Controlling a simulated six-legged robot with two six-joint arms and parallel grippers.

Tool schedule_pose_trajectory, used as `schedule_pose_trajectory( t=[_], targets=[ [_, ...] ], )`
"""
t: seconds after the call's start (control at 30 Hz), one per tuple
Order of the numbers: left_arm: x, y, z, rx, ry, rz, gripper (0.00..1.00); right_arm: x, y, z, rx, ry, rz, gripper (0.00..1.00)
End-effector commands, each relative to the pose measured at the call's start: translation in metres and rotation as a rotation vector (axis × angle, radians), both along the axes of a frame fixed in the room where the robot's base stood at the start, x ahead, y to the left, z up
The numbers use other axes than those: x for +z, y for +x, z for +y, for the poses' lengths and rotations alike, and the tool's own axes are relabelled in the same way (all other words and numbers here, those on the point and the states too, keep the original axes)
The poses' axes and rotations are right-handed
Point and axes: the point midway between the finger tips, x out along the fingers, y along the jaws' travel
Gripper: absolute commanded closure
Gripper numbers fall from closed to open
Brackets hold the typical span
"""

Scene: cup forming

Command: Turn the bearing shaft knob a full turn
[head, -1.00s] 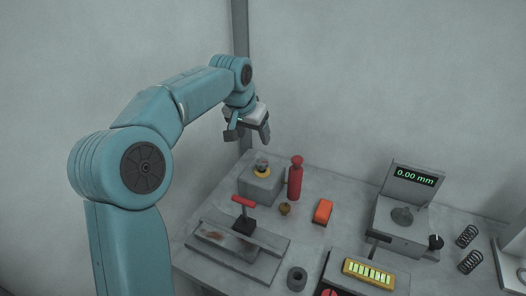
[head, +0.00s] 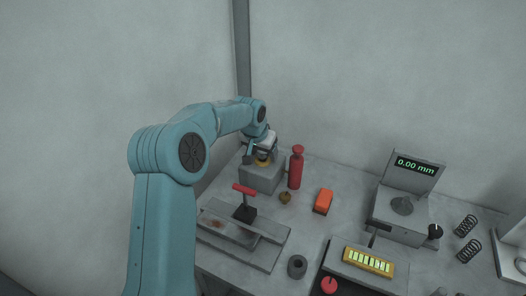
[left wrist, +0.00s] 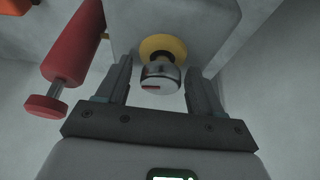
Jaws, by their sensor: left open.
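The bearing shaft knob (left wrist: 160,78) is a short silver cylinder with a red mark, set on a yellow ring (left wrist: 162,46) on a grey block (head: 262,179). My left gripper (left wrist: 160,80) is open, with one finger on each side of the knob. In the left wrist view gaps show between the fingers and the knob. In the head view my left gripper (head: 262,152) is over the block and hides the knob. The yellow ring shows just below it. My right gripper is not in view.
A red cylinder (head: 296,168) stands close beside the block, and also shows in the left wrist view (left wrist: 72,45). A brass piece (head: 285,197), an orange block (head: 323,201) and a red-handled tool (head: 245,190) are nearby. A gauge (head: 412,200) reading 0.00 mm stands at the right.

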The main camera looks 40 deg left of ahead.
Motion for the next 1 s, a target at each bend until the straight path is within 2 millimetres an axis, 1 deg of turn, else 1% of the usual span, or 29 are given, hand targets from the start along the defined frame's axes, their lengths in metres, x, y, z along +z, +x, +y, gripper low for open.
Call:
schedule_pose_trajectory(
  t=[0.13, 0.17, 0.2, 0.27, 0.3, 0.33, 0.43, 0.77, 1.0],
  targets=[
    [0.0, 0.0, 0.0, 0.0, 0.0, 0.0, 0.33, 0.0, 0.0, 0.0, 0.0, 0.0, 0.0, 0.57],
    [0.0, 0.0, 0.0, 0.0, 0.0, 0.0, 0.37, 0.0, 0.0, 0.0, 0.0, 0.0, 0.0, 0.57],
    [0.0, 0.0, 0.0, 0.0, 0.0, 0.0, 0.5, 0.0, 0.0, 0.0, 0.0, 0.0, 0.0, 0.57],
    [0.0, 0.0, 0.0, 0.0, 0.0, 0.0, 0.69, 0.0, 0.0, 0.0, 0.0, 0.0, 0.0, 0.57],
    [0.0, 0.0, 0.0, 0.0, 0.0, 0.0, 0.82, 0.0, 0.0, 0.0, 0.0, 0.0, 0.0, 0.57],
    [0.0, 0.0, 0.0, 0.0, 0.0, -0.001, 0.86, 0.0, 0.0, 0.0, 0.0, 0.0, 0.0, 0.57],
    [0.001, 0.0, 0.0, 0.0, 0.0, -0.001, 0.88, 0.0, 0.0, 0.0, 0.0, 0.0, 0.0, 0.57],
    [0.001, 0.001, 0.0, 0.017, 0.002, -0.005, 0.88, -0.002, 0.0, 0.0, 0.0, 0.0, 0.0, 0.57],
    [0.0, 0.002, 0.001, 0.125, 0.004, -0.008, 0.88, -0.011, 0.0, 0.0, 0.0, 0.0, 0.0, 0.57]
  ],
)
